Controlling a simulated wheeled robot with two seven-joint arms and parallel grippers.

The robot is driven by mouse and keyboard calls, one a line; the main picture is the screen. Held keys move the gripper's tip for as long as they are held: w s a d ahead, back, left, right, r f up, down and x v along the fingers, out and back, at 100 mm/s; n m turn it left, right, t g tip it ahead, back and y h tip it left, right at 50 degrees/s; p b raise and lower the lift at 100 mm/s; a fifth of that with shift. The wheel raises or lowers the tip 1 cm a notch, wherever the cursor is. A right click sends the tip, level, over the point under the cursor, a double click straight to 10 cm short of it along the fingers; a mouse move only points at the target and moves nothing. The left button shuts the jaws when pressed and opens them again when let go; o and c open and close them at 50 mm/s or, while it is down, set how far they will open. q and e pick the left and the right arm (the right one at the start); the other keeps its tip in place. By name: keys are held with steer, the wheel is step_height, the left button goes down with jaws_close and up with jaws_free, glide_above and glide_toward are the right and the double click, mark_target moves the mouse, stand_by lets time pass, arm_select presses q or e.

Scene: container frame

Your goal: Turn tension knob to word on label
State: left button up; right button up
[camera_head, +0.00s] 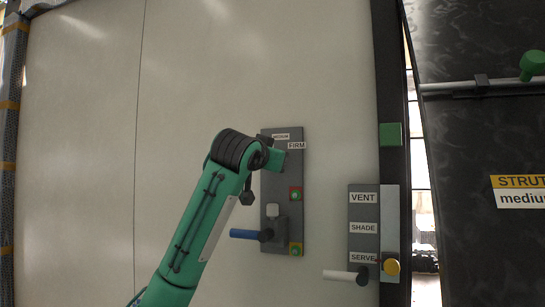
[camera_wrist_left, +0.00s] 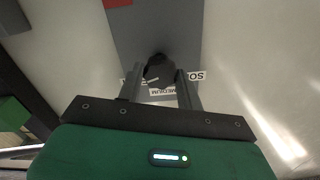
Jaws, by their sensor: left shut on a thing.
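The tension knob (camera_wrist_left: 158,68) is black and sits on a grey panel (camera_head: 290,205). In the wrist view it lies between the two finger tips of my left gripper (camera_wrist_left: 159,82), which is shut on it. In the head view my left gripper (camera_head: 273,157) hides the knob. A MEDIUM label (camera_wrist_left: 162,91) lies below the knob in the wrist view, a partly covered SO... label (camera_wrist_left: 195,76) to its right, another mostly covered label to its left. The head view shows MEDIUM (camera_head: 281,136) and FIRM (camera_head: 297,145). A pale mark on the knob slants; its exact direction is unclear. My right gripper is not in view.
A label (camera_head: 520,190) on the dark door reads STRUT and "medium", cut by the frame edge. Below the knob are a green button (camera_head: 295,194) and a blue-handled lever (camera_head: 245,234). A VENT/SHADE/SERVE panel (camera_head: 363,210) with a white-handled lever (camera_head: 342,275) stands right.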

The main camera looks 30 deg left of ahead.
arm_select(q)
steer(key=shift+m+p, duration=1.95)
steer(key=shift+m, duration=2.65)
steer(key=o, duration=1)
steer(key=b+v, duration=0.6)
steer(key=v, duration=0.7)
steer(key=shift+s+d, duration=0.2)
steer(key=shift+s, duration=0.15)
